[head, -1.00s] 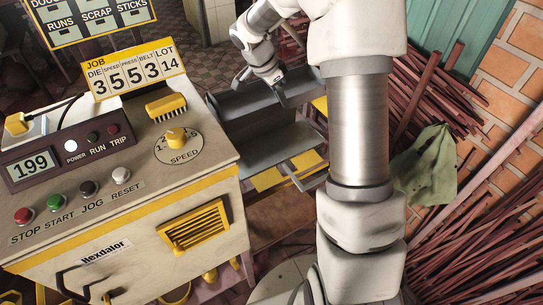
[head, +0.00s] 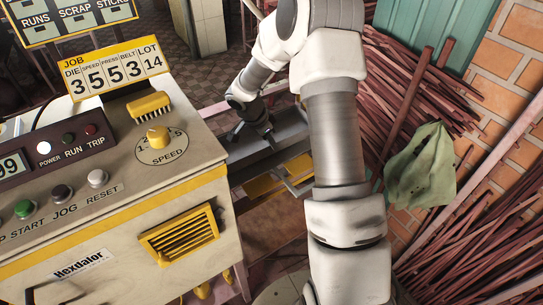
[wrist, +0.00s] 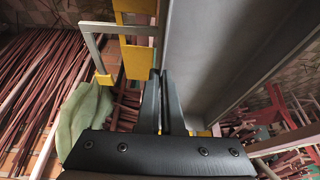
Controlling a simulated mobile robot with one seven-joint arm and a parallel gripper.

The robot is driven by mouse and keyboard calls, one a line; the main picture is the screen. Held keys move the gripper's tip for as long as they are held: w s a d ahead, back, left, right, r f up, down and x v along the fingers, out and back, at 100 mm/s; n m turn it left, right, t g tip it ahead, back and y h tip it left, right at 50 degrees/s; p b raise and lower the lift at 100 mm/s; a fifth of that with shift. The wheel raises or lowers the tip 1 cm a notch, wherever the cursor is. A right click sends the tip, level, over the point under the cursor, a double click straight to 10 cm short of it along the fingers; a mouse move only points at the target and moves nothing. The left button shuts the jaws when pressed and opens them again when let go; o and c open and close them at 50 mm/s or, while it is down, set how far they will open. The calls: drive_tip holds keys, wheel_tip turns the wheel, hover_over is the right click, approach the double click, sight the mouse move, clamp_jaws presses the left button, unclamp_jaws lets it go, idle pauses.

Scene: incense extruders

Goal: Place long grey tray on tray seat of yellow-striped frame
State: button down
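The long grey tray (head: 291,128) is a trough with raised sides, behind and right of the yellow-trimmed cabinet. Its long grey wall and floor also show in the wrist view (wrist: 215,50). My gripper (head: 271,141) is at the tray. In the wrist view its dark fingers (wrist: 162,85) are close together at the tray's left edge, seemingly with the thin wall between them. Yellow plates (head: 272,176) and a pale metal bracket, apparently of the yellow-striped frame, lie just below and in front of the tray. The seat itself is hidden; contact with it cannot be told.
The cabinet (head: 120,240) with buttons, a yellow brush (head: 149,104) and a speed knob stands close on the left. Bundles of reddish sticks (head: 470,240) and a green cloth (head: 420,165) are on the right. My arm hides part of the middle.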

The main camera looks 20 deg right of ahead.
sight(271, 154)
drive_tip(key=shift+f+b, duration=0.3)
drive_tip(key=shift+f, duration=2.25)
drive_tip(key=shift+f, duration=0.15)
drive_tip(key=c, duration=1.1)
unclamp_jaws()
